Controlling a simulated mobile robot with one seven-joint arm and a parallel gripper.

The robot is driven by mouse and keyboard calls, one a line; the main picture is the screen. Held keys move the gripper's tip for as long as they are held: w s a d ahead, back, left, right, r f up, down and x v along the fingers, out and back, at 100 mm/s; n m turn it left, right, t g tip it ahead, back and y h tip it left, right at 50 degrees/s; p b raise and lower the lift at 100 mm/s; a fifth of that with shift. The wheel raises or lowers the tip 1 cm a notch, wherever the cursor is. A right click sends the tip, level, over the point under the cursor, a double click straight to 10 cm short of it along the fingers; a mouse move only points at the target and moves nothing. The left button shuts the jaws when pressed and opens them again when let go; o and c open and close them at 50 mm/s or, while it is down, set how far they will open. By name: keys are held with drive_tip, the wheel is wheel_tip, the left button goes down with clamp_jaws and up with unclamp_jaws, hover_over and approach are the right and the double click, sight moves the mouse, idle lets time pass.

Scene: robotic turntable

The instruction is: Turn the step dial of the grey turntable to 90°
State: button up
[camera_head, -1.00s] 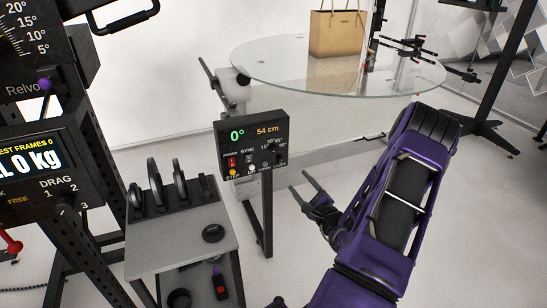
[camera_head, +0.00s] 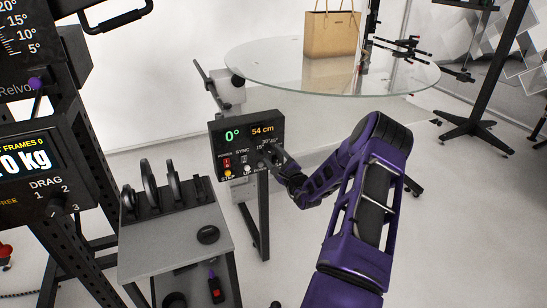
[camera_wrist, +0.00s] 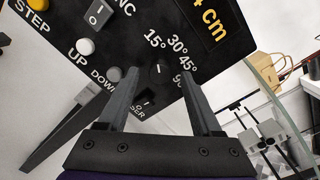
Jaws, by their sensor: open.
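The control panel (camera_head: 218,150) of the turntable is a black box on a post, reading 0° and 54 cm. Its step dial (camera_wrist: 158,70) is a small black knob with a white mark, ringed by labels 15°, 30°, 45° and a partly hidden 90. Which label the mark points to is hard to tell. In the wrist view my gripper (camera_wrist: 157,78) is open, one finger on each side of the dial. Contact is not clear.
The glass turntable disc (camera_head: 275,72) carries a tan paper bag (camera_head: 330,38) above and behind the panel. Beside the dial are the UP button (camera_wrist: 85,46), DOWN button and rocker switches. A grey cart (camera_head: 175,245) stands left; a black rig is at far left.

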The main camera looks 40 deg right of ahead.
drive_tip(key=shift+w, duration=0.4)
clamp_jaws()
